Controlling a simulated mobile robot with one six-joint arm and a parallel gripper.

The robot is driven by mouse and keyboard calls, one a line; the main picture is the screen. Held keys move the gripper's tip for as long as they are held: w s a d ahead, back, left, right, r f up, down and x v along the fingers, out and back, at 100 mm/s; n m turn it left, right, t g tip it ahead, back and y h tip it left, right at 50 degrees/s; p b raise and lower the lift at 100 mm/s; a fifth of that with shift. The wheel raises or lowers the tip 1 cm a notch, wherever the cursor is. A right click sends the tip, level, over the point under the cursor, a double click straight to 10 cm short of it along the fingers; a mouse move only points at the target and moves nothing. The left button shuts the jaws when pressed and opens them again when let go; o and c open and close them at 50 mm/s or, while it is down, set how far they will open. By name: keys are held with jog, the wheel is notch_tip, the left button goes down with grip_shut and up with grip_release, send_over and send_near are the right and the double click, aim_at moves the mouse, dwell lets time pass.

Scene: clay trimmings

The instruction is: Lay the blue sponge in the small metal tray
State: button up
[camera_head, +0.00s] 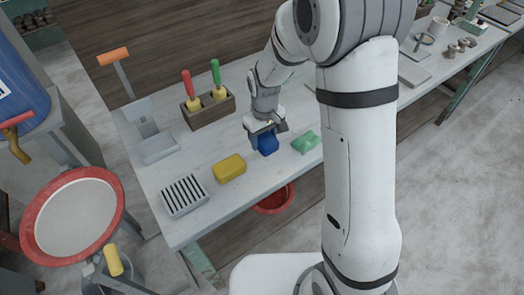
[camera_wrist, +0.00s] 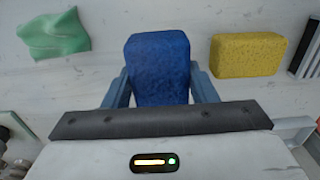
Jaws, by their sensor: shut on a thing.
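The blue sponge (camera_head: 268,144) is between the fingers of my gripper (camera_head: 266,131), low over the workbench. In the wrist view the blue sponge (camera_wrist: 158,68) fills the space between the two blue-grey fingers of my gripper (camera_wrist: 160,85), which is shut on it. I cannot tell whether its underside touches the bench. The small metal tray (camera_head: 158,148) lies on the bench at the left, apart from my gripper, and looks empty. A pale edge at the right of the wrist view may be part of it.
A yellow sponge (camera_head: 229,168) and a green crumpled piece (camera_head: 305,142) lie on either side of the blue sponge. A slotted rack (camera_head: 184,196) stands at the near left. A wooden block (camera_head: 208,108) with red- and green-handled tools stands behind, between tray and arm.

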aim_at(264, 137)
jog(key=shift+f+p, duration=0.3)
jog(key=shift+f, duration=2.45)
jog(key=shift+f, duration=0.2)
jog(key=o, duration=0.9)
jog(key=shift+r, duration=0.1)
notch_tip(264, 137, up, 12)
jog(key=shift+s+r+b, duration=0.1)
jog(key=shift+r+b, duration=0.1)
jog(key=shift+b, duration=0.4)
jog(key=s+d+r+m+t, duration=0.1)
jog(key=s+d+r+m, duration=0.1)
jog(key=s+d+r, duration=0.2)
jog(key=s+d+r+m+t, duration=0.1)
jog(key=s+d+r, duration=0.3)
jog(key=s, duration=0.5)
jog(key=s+d+r+m+t, duration=0.1)
jog(key=s+d+r+m, duration=0.2)
jog(key=s+d+r, duration=0.1)
jog(key=shift+s+d+m, duration=0.4)
jog(key=shift+s+d, duration=0.45)
jog(key=shift+s, duration=0.3)
